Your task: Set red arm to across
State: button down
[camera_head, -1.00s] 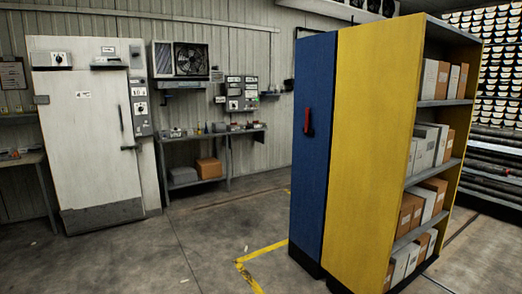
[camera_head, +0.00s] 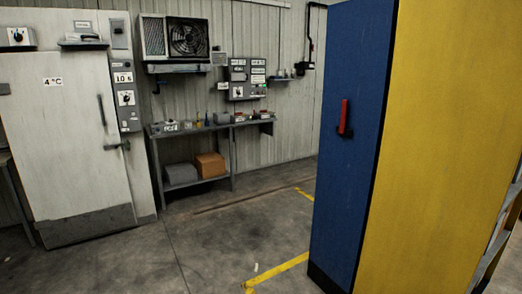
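A red arm (camera_head: 344,116) is mounted on the narrow face of a tall blue panel (camera_head: 345,190), at about mid-height. It stands roughly upright, with a dark mount at its lower end. The blue panel adjoins a tall yellow panel (camera_head: 440,150) on its right. My gripper is not in view.
A white cold-room door (camera_head: 65,140) stands at the left. A bench (camera_head: 190,130) with small items is along the back wall, boxes (camera_head: 209,165) on its lower shelf. Yellow tape (camera_head: 280,270) marks the floor. The concrete floor (camera_head: 220,235) in the middle is clear.

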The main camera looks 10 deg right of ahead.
aim_at(341, 129)
jog(key=i, duration=3.25)
jog(key=z, duration=0.15)
